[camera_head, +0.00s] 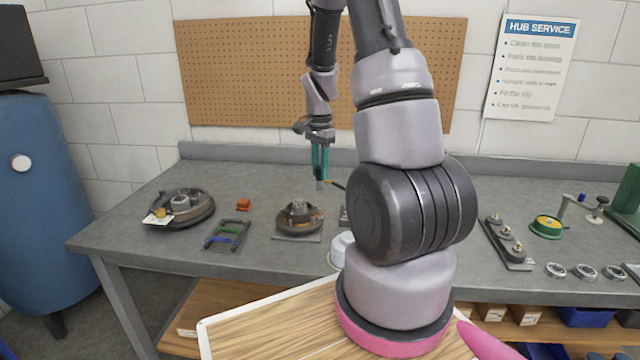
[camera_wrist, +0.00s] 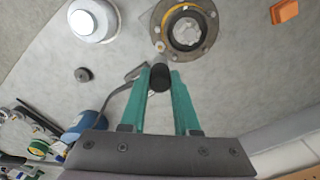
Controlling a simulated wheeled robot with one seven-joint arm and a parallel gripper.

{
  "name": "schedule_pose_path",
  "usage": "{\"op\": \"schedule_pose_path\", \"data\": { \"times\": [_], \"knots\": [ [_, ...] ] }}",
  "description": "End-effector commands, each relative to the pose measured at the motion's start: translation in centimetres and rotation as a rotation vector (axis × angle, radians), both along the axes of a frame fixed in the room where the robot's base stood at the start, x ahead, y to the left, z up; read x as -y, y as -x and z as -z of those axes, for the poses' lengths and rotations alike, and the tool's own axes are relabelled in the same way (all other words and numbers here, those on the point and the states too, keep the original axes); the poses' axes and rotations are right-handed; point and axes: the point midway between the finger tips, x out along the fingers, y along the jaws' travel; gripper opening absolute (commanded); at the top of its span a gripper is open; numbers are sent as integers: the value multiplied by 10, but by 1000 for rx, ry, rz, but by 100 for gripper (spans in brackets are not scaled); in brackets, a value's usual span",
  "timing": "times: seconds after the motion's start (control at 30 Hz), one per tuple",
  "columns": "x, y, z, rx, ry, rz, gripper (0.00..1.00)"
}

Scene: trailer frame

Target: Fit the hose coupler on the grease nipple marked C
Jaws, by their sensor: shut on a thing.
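My gripper (camera_head: 320,178) has teal fingers and points down above the middle of the bench, near the hub on a small plate (camera_head: 298,222). In the wrist view, my gripper (camera_wrist: 160,76) is shut on a dark, round-ended piece, which looks like the hose coupler (camera_wrist: 159,78). A thin dark line, perhaps the hose (camera_wrist: 118,90), runs from it toward the lower left. A grey block with several brass-tipped posts (camera_head: 506,242), possibly the grease nipples, stands right of my arm. I cannot read a letter C on it. The coupler and this block are far apart.
A round hub with a tag (camera_head: 180,208) and a dark rack (camera_head: 227,235) lie at the left. An orange block (camera_head: 243,204) sits behind the rack. A white round container (camera_head: 341,248) is partly behind my arm. Several metal rings (camera_head: 585,271) and a green-yellow item (camera_head: 547,226) are at the right.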

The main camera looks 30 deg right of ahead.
Motion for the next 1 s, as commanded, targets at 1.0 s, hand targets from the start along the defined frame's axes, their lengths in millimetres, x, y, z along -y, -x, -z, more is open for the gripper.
{"op": "schedule_pose_path", "data": {
  "times": [1.0],
  "knots": [
    [-1, 0, -37, -1, 0, -11, 0]
  ]
}}
